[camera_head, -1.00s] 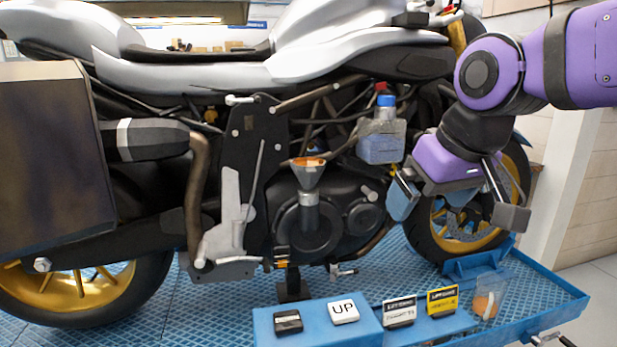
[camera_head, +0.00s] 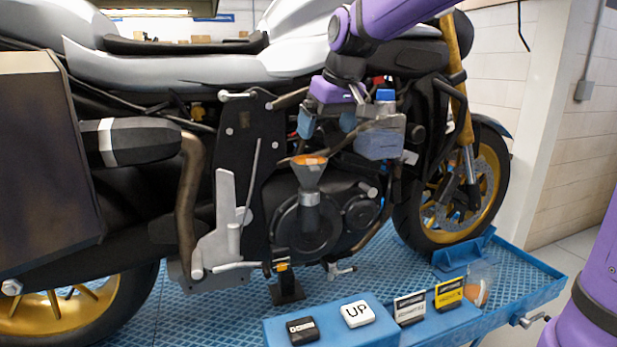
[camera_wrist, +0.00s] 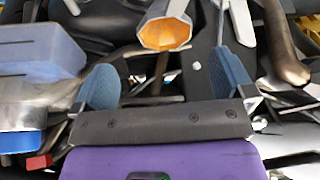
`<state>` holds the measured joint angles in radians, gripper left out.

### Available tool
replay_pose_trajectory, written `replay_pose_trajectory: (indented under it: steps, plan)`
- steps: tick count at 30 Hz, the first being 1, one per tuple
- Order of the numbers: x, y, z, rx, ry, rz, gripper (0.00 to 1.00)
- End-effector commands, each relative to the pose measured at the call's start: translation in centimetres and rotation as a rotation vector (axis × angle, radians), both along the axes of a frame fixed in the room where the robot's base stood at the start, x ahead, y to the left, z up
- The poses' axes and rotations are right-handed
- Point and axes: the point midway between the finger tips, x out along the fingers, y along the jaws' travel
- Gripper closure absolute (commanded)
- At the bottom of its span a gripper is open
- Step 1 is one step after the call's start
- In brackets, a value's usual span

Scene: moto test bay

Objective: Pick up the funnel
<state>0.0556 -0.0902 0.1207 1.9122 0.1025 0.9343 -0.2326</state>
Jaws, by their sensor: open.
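The funnel (camera_head: 307,180) is grey with an orange inside. It stands upright, its spout in a metal neck on the motorcycle's engine. My gripper (camera_head: 332,125) is above the funnel and slightly to its right in the head view, apart from it and empty. In the wrist view the funnel (camera_wrist: 166,28) is at the top middle, its orange mouth facing the camera. It lies ahead of the two blue finger pads and sideways between them. My gripper (camera_wrist: 167,82) has its fingers wide apart with nothing between them. The lower part of the funnel runs out of the wrist view.
The motorcycle frame and pipes crowd the funnel. A blue box with an UP button (camera_head: 357,314) stands low in front.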

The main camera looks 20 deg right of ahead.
Motion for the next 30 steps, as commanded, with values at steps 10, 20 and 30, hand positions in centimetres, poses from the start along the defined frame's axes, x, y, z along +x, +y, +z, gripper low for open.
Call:
replay_pose_trajectory:
  steps: [10, 20, 30]
  plan:
    - [1.7, 0.4, -4.3, 0.0, 0.003, -0.001, 0.0]
    - [3.0, 1.2, -6.8, 0.0, 0.004, 0.0, 0.0]
    - [4.3, 1.6, -9.4, 0.0, 0.001, -0.001, 0.0]
